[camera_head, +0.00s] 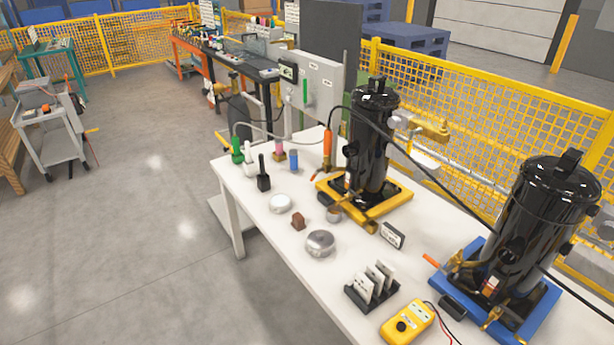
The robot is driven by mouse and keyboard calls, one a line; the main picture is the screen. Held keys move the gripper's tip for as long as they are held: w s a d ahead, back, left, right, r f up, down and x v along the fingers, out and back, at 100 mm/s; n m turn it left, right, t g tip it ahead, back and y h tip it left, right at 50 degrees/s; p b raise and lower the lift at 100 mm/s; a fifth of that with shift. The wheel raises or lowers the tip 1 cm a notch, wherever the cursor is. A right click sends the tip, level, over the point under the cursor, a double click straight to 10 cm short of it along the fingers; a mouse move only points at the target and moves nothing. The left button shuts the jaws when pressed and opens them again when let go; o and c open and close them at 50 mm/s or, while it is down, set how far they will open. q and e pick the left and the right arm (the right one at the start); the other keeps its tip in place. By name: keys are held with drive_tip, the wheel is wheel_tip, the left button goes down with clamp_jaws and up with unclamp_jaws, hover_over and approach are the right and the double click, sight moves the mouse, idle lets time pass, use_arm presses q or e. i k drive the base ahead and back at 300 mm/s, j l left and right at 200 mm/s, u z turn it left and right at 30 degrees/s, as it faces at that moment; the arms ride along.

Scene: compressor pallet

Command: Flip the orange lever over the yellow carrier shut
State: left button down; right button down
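The yellow carrier (371,224) sits on the white table and holds a black cylindrical compressor (368,150). An orange lever (327,148) stands about upright at the carrier's left side, close beside the compressor, with its handle pointing up. A blue carrier (541,310) with a second black compressor (532,225) stands at the right. Another orange lever (431,260) sticks out low to the left from the blue carrier. Neither of my grippers is in view.
A black cable runs from the yellow carrier's compressor to the right, past the second one. Round metal parts (320,243), a card rack (372,287), a yellow meter (408,322) and small bottles (249,155) lie in front and left. Yellow mesh fencing (480,120) stands behind.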

sight(321, 170)
drive_tip(key=i+j, duration=0.15)
drive_tip(key=j, duration=0.25)
drive_tip(key=i+j, duration=0.15)
drive_tip(key=j, duration=0.2)
drive_tip(key=i+j+z, duration=0.1)
drive_tip(key=j, duration=0.3)
drive_tip(key=i+j, duration=0.2)
drive_tip(key=j, duration=0.2)
drive_tip(key=i+j, duration=0.15)
drive_tip(key=j, duration=0.25)
drive_tip(key=z, duration=0.05)
